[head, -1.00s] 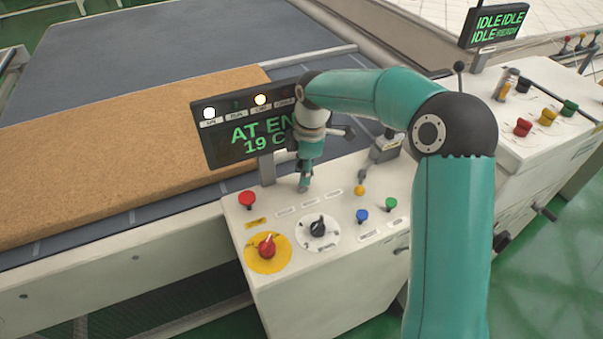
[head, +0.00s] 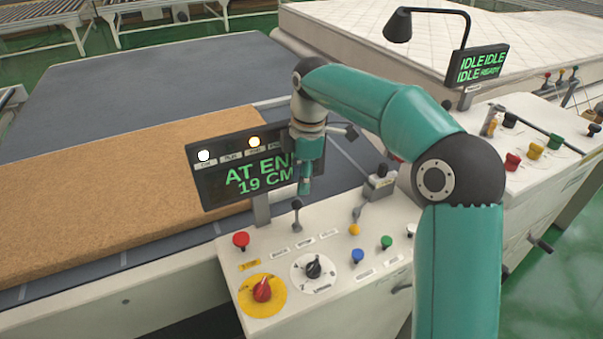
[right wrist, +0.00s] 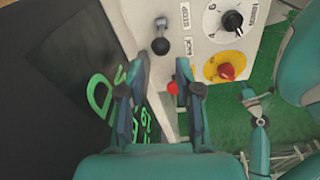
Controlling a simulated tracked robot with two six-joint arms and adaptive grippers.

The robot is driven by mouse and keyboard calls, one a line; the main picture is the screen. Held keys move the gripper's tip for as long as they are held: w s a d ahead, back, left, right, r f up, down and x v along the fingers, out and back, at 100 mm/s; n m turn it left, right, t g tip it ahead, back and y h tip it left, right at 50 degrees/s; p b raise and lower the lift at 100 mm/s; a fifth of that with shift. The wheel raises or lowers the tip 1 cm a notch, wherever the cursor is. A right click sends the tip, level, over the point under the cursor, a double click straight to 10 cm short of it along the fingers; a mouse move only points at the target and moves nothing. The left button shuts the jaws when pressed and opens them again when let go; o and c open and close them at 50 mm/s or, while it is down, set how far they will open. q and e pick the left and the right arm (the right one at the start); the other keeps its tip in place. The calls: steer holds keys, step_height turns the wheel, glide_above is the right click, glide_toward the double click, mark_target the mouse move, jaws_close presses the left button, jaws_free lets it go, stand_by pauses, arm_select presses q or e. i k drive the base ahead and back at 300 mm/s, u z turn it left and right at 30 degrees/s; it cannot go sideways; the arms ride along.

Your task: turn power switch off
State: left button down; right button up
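The red rotary knob on a yellow disc (head: 262,289) sits at the near left corner of the white control panel. It also shows in the right wrist view (right wrist: 226,71), right of my right gripper's fingers. I cannot read its position marks. My right gripper (head: 305,188) is above the panel's back edge, in front of the display and away from the red knob. In the right wrist view its two fingers (right wrist: 160,80) are apart with nothing gripped. A small lever (head: 296,210) with a dark knob stands just below it. Teal parts of mine show at that view's right; the left gripper's state is unclear.
The display (head: 245,180) reads "AT END 19 CM", with two lamps lit. A red button (head: 240,240), black dial (head: 313,267), blue button (head: 357,256) and green button (head: 386,242) crowd the panel. A brown mattress slab (head: 110,200) lies behind at left.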

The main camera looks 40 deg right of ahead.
mark_target(261, 291)
steer(key=k, duration=1)
